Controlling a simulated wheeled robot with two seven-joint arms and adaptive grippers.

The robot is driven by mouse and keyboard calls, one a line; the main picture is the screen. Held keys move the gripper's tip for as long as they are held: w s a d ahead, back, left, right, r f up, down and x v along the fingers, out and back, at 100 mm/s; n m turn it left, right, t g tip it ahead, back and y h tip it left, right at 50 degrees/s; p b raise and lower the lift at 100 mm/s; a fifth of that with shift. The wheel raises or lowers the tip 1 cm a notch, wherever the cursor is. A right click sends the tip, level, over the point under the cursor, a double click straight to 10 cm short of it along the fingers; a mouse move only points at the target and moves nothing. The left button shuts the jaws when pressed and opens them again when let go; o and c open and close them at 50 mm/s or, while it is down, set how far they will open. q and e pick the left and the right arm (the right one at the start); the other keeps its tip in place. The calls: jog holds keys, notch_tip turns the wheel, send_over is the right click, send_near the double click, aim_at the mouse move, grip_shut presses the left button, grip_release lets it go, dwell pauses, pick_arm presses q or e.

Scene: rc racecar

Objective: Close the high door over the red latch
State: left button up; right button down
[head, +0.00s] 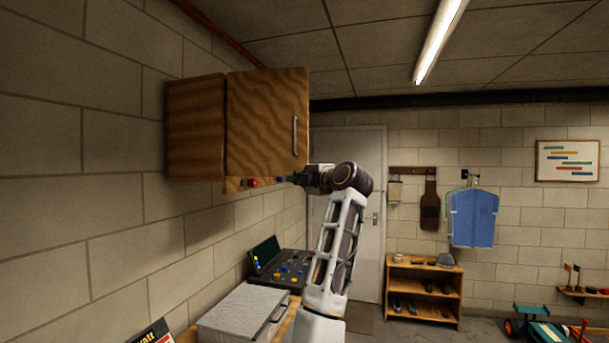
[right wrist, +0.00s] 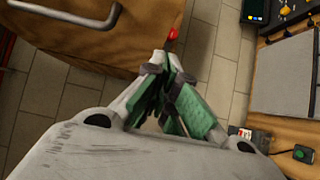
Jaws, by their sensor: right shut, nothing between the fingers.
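The high wooden door (head: 268,122) with a metal handle (head: 295,135) stands open, swung out from the wall cabinet (head: 195,128). In the right wrist view, the door (right wrist: 110,45) and handle (right wrist: 70,20) fill the upper left. The red latch (head: 252,183) is a small red knob on a wooden strip below the door; it also shows in the wrist view (right wrist: 173,33). My right gripper (head: 297,178) is shut and empty, just below the door's lower outer edge, right of the red latch. In the wrist view, its fingers (right wrist: 170,85) are together. My left gripper is not in view.
A blue knob (head: 282,180) sits right of the red latch, close to my gripper. A grey case (head: 243,312) and a dark control console (head: 283,268) stand on the bench below. The room right of my arm is open, with a shelf (head: 423,290) behind.

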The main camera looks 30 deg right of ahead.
jog(key=shift+w+d+p, duration=0.4)
jog(key=shift+w+d, duration=0.05)
jog(key=shift+w, duration=0.4)
jog(key=shift+w+d+p, duration=0.4)
jog(key=shift+w+p, duration=0.05)
jog(key=shift+w, duration=0.35)
jog(key=shift+w+d+p, duration=0.4)
jog(key=shift+w+d, duration=0.05)
jog(key=shift+w, duration=0.4)
jog(key=shift+d, duration=0.25)
